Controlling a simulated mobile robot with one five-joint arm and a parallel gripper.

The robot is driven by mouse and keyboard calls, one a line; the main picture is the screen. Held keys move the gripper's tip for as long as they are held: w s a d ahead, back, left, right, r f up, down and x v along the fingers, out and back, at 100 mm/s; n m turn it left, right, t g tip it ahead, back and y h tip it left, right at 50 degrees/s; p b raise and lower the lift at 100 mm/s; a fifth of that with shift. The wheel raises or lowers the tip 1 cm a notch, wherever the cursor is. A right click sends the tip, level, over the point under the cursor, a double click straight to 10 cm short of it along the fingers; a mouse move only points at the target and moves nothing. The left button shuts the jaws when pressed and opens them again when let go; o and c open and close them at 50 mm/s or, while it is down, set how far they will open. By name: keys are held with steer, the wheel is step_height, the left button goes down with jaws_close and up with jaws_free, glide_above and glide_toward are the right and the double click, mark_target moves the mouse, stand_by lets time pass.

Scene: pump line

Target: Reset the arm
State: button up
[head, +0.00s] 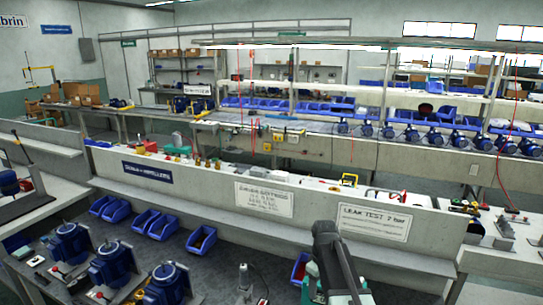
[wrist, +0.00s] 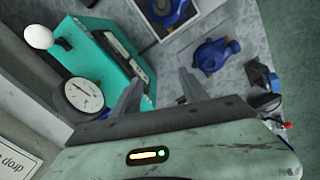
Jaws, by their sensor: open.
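My gripper (wrist: 162,82) shows in the wrist view with its two dark fingers spread apart. Nothing is between them. A teal box (wrist: 98,48) with a dark front panel lies beyond the left finger. A round white gauge (wrist: 84,95) and a white ball knob (wrist: 38,36) are beside it. Blue pump parts (wrist: 213,55) lie on a grey surface beyond the right finger. In the head view, my dark arm rises at the bottom, right of centre, and my fingers cannot be made out there.
In the head view, several blue pumps (head: 110,264) stand on the near bench at left. Blue bins (head: 201,240) line its back edge. A low wall with a "LEAK TEST 2 bar" sign (head: 374,222) runs behind my arm.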

steer(key=s+f+m, duration=0.1)
steer(key=s+m, duration=0.8)
steer(key=s, duration=0.4)
steer(key=shift+s+f+b, duration=0.25)
steer(key=shift+s+b, duration=0.05)
steer(key=shift+b, duration=0.05)
steer(key=shift+c, duration=0.3)
